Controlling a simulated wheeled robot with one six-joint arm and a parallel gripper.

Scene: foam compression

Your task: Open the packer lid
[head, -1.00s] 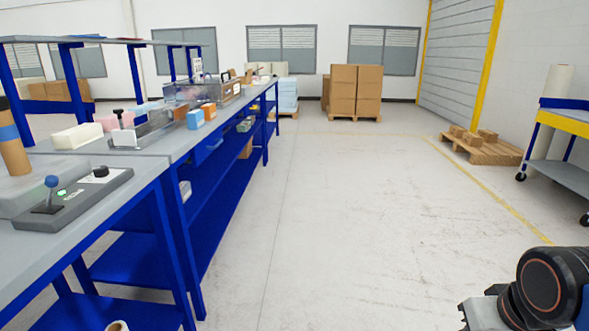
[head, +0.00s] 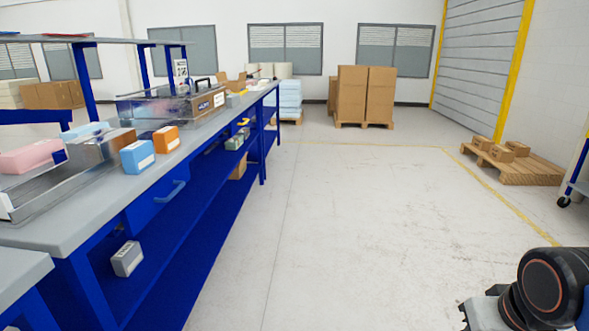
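A clear-walled box (head: 150,108) with a dark handle on top and a white label on its near right end stands on the long blue-framed bench; it looks like the packer. Its lid appears closed, though at this distance I cannot be sure. Part of my arm shows at the lower right, with a grey metal piece at its end (head: 480,312). That piece may be my gripper; its fingers cannot be made out. It is over the floor, far from the box and touching nothing visible.
The bench top (head: 75,222) runs along the left, holding a pink block (head: 30,157), a blue box (head: 138,156) and an orange box (head: 166,139). Open floor (head: 340,230) lies to its right. Stacked cartons (head: 366,95) stand ahead; a pallet (head: 515,166) is at right.

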